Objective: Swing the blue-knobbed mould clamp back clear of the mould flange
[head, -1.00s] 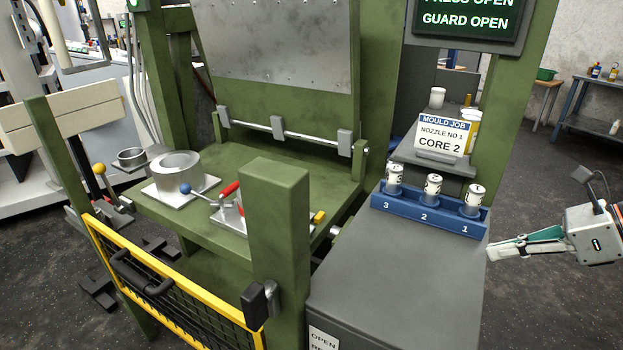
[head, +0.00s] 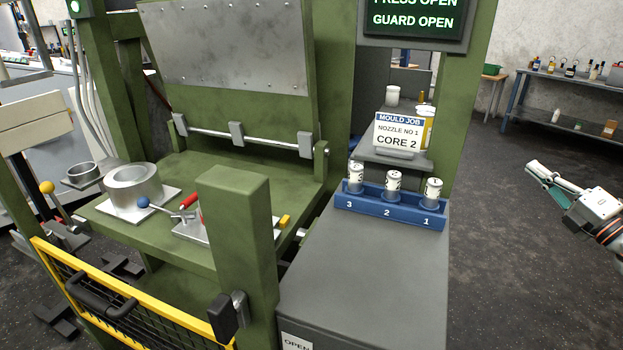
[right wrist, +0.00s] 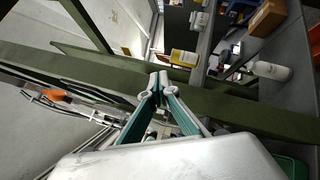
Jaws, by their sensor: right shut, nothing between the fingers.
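The mould clamp's blue knob (head: 143,202) is at the left end of a thin lever on the green press table (head: 110,215). The knob shows in front of the round metal mould (head: 132,184), over the edge of its square flange plate (head: 150,212). The lever runs right to a metal bracket beside a red handle (head: 192,195); a green post hides part of that area. My right gripper (head: 532,170) is at the far right, well away from the clamp, with its fingers together and empty. Its closed fingertips also show in the right wrist view (right wrist: 157,85). My left gripper is not in view.
A green post (head: 236,250) and a yellow-framed mesh guard (head: 120,290) stand before the press table. A grey cabinet (head: 370,270) carries a blue rack (head: 385,212) with three numbered cores. Open floor lies right of the cabinet.

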